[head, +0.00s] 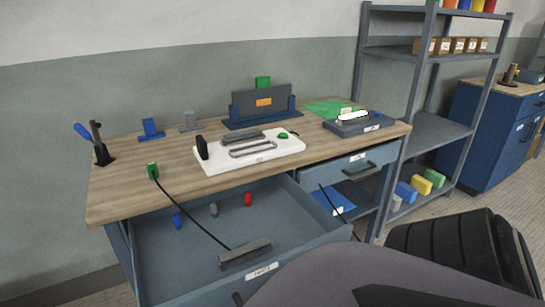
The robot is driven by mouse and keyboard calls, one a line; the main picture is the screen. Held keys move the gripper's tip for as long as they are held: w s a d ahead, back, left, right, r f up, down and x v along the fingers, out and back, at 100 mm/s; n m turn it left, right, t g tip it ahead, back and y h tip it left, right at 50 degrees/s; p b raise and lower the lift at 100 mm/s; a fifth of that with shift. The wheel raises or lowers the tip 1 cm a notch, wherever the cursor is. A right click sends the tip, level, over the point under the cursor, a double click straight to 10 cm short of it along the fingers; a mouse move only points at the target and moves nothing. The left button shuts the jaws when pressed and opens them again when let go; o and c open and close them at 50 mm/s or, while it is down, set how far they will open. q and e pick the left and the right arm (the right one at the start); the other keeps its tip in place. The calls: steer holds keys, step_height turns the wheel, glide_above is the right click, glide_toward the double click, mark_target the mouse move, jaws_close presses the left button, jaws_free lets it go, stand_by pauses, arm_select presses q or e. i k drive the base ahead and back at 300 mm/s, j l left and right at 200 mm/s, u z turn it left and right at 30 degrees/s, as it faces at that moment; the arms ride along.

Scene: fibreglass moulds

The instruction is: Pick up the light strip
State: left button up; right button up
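A small bright white strip (353,117) with rounded ends rests on a dark blue-grey base (366,127) at the right end of the workbench. A dark grey bar (245,253) lies in the open drawer, near its front. A black cable runs from near this bar up to a green plug (153,171) on the left part of the benchtop. I cannot tell for sure which of the two is the light strip. Neither of my grippers is in view.
The wooden workbench (130,197) holds a white panel (225,164) with grey bars and a blue stand (262,119) behind. The open drawer (165,255) juts forward and holds small coloured pieces. Grey shelves (445,131) stand at right. Dark parts of mine cover the lower right.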

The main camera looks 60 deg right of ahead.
mark_target(229, 259)
steer(key=i+j+z, duration=0.15)
steer(key=z, duration=0.35)
steer(key=i+j+z, duration=0.1)
steer(key=j+z, duration=0.15)
steer(key=z, duration=0.25)
steer(key=j+z, duration=0.25)
steer(key=z, duration=0.25)
steer(key=j+z, duration=0.3)
steer(key=z, duration=0.2)
steer(key=i, duration=0.05)
